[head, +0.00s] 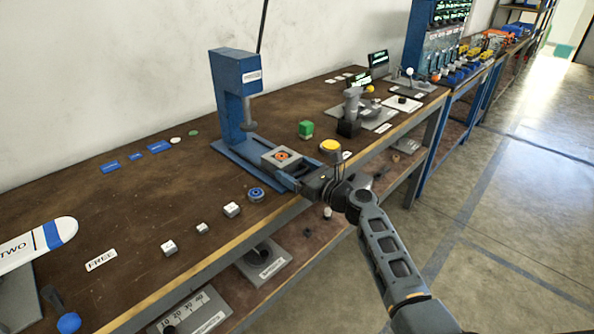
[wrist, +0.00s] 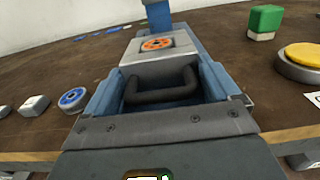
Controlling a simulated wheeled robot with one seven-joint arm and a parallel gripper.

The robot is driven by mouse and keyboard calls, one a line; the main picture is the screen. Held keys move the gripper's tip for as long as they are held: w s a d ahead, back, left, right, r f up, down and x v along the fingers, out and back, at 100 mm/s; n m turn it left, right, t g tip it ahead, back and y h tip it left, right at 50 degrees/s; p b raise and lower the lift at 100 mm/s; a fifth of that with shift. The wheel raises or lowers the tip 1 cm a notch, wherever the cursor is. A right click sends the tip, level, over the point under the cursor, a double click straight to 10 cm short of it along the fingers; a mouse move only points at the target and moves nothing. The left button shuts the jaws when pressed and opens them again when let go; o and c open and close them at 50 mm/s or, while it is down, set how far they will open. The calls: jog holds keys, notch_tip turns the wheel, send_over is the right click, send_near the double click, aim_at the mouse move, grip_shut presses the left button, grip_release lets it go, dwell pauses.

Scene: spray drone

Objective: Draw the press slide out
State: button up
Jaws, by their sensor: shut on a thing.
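The blue press (head: 230,100) stands on the bench, with its grey ram above the rear of its base. The grey press slide (head: 268,160), with an orange ring on top, sits between the blue rails, in front of the ram. In the wrist view the slide (wrist: 132,60) has a dark U-shaped handle (wrist: 160,94) on its near face. My gripper (head: 302,184) is at the front end of the press, shut on the handle. The fingertips are hard to make out, and my own wrist hides part of the grip.
A blue ring (head: 256,194) and white blocks (head: 232,209) lie left of the rails. A green block (head: 306,129) and a yellow button (head: 330,146) stand to the right. The bench front edge runs under my wrist; the floor at right is clear.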

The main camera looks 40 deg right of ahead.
jog(key=shift+s+r+p, duration=0.1)
jog(key=shift+s+p, duration=0.25)
jog(key=shift+s, duration=0.2)
jog(key=o, duration=1.2)
jog(key=shift+o, duration=0.2)
jog(key=s, duration=0.8)
jog(key=shift+d, duration=0.15)
jog(key=shift+f, duration=0.2)
